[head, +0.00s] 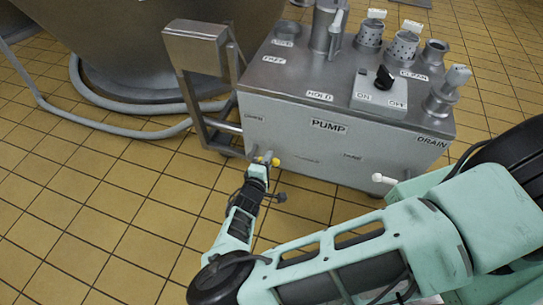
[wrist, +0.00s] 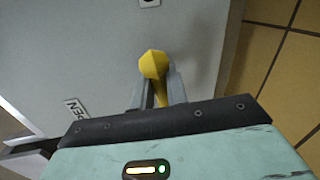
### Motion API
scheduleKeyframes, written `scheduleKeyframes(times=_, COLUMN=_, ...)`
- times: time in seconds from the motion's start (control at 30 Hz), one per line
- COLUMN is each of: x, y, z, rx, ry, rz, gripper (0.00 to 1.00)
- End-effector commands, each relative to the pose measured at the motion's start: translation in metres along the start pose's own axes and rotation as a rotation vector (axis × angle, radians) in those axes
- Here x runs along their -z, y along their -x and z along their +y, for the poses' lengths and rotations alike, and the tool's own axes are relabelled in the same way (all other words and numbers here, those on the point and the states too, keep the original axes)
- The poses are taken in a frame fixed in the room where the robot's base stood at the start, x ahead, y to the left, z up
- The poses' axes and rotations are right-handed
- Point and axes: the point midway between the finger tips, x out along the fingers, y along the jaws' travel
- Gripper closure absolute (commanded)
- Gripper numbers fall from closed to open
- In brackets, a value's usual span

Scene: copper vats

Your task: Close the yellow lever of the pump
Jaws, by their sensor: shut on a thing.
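The pump (head: 330,127) is a grey metal box marked PUMP on its front face. Its yellow lever (head: 275,161) sticks out low at the left of that face. In the wrist view the lever's yellow faceted knob (wrist: 153,64) shows between my fingers, with its yellow shaft running down between them. My gripper (head: 262,163) is at the lever and shut on it. The fingers (wrist: 156,90) stand on both sides of the shaft. A label ending in "EN" (wrist: 75,108) is on the pump face left of the lever. The far end of the shaft is hidden.
A white lever (head: 384,179) sticks out at the right of the pump's front. A metal frame (head: 205,85) stands at the pump's left side. A grey hose (head: 110,128) lies on the tiled floor by a large vat (head: 150,30). The floor at left front is clear.

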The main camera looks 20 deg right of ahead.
Motion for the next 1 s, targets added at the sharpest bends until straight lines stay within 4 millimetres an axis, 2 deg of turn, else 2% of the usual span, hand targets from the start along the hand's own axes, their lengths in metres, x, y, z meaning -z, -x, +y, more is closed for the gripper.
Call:
scheduleKeyframes(times=0.3, x=0.0005, y=-0.0004, z=-0.0079, rx=0.002, ry=-0.109, rz=0.021, gripper=1.0)
scheduleKeyframes(times=0.83, x=0.0007, y=-0.0006, z=-0.0102, rx=0.005, ry=-0.129, rz=0.025, gripper=1.0)
scheduleKeyframes(times=0.87, x=0.0007, y=-0.0006, z=-0.0102, rx=0.005, ry=-0.129, rz=0.025, gripper=0.77)
scheduleKeyframes(times=0.9, x=0.0008, y=-0.0007, z=-0.0101, rx=0.005, ry=-0.128, rz=0.025, gripper=0.66)
scheduleKeyframes(times=1.0, x=0.0009, y=-0.0008, z=-0.0095, rx=0.004, ry=-0.128, rz=0.025, gripper=0.66)
